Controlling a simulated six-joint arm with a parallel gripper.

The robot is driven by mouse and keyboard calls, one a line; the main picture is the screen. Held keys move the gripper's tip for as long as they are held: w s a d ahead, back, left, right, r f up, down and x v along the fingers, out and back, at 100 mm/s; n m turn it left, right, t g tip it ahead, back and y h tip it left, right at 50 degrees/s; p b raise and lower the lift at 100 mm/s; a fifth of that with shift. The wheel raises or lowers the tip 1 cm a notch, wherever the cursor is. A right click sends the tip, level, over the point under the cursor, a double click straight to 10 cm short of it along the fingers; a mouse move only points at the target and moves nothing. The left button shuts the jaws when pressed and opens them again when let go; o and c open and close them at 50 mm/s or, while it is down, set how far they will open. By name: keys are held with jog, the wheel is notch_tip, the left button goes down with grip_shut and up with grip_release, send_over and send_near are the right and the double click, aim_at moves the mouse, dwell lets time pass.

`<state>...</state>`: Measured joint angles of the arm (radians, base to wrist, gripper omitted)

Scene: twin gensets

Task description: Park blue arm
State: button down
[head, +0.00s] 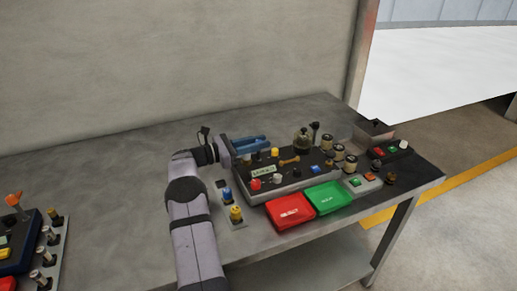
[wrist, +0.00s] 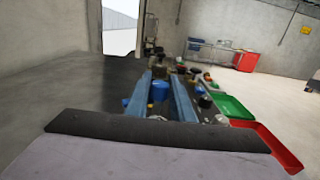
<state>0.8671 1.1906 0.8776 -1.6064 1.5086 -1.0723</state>
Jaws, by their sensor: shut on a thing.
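My gripper (head: 268,143) reaches in from the left over the back-left part of a dark control panel (head: 295,179), its two long blue fingers level. In the wrist view, the fingers (wrist: 163,78) run forward on either side of a blue round piece (wrist: 159,91). The gripper is shut on this piece, though the exact contact is hard to see. In the head view the piece is hidden at the fingers. A blue knob (head: 227,194) and a yellow knob (head: 236,213) stand on a small plate at the panel's left. I cannot tell which part is the blue arm.
A red tray (head: 290,209) and a green tray (head: 327,197) lie at the panel's front. A second blue panel (head: 18,249) is at far left. The bench between is clear.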

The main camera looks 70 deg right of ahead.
jog(key=shift+r, duration=0.1)
jog(key=c, duration=1.5)
grip_release()
jog(key=shift+c, duration=0.2)
jog(key=shift+w+a, duration=0.1)
jog(key=b+v, duration=0.2)
jog(key=v, duration=0.4)
jog(key=shift+w+a, duration=0.4)
